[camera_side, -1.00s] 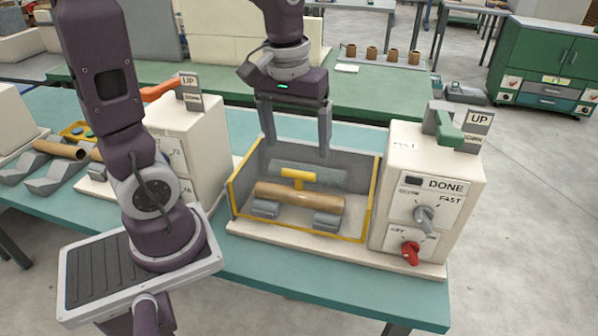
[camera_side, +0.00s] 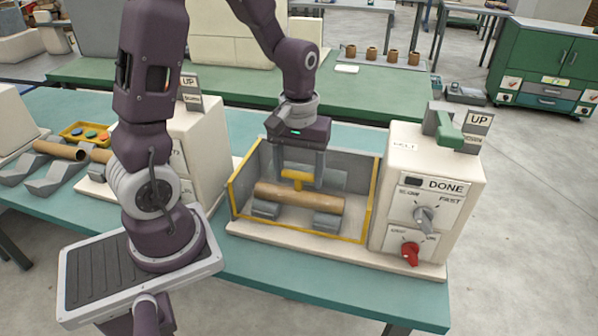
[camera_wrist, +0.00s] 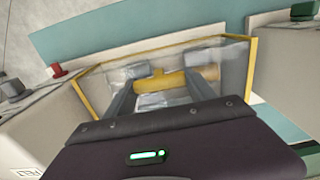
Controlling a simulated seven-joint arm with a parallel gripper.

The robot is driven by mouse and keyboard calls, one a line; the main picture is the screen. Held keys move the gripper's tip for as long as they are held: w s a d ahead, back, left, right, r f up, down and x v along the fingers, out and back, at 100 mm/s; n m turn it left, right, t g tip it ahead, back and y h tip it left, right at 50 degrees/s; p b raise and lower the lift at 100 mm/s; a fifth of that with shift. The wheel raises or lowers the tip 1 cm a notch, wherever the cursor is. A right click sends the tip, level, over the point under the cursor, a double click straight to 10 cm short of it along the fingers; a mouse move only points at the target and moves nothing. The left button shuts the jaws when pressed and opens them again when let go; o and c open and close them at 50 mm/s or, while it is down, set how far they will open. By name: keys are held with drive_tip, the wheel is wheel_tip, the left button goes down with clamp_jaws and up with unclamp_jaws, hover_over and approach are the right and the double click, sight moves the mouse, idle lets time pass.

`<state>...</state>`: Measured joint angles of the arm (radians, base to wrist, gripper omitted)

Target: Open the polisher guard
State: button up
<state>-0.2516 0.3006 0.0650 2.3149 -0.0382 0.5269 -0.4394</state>
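The polisher guard is a clear panel with a yellow frame (camera_side: 369,206), standing down around the brown tube in the side view. Its yellow T-shaped handle (camera_side: 297,176) sits above the tube. My gripper (camera_side: 300,181) is low at the handle, with its fingers apart on either side of it. In the wrist view the guard's yellow frame (camera_wrist: 92,98) surrounds my gripper (camera_wrist: 166,86), and the yellow handle (camera_wrist: 172,80) shows between the fingers. I cannot tell whether either finger touches the handle.
The brown tube (camera_side: 318,202) rests on grey cradles. Another white machine stands left, behind my arm.

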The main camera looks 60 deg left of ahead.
clamp_jaws()
drive_tip(key=shift+w+a+r+g+h, duration=0.15)
drive_tip(key=shift+r+h, duration=0.05)
drive_tip(key=shift+r, duration=0.2)
drive_tip(key=shift+w+a+r+g+h, duration=0.1)
drive_tip(key=shift+r+g+h, duration=0.1)
drive_tip(key=shift+r, duration=0.2)
drive_tip(key=w+a+r, duration=0.4)
drive_tip(key=r, duration=0.4)
drive_tip(key=w+a+r, duration=0.1)
drive_tip(key=w+a, duration=0.9)
drive_tip(key=shift+a+r, duration=0.15)
drive_tip(key=shift+a, duration=0.05)
drive_tip(key=shift+w, duration=0.1)
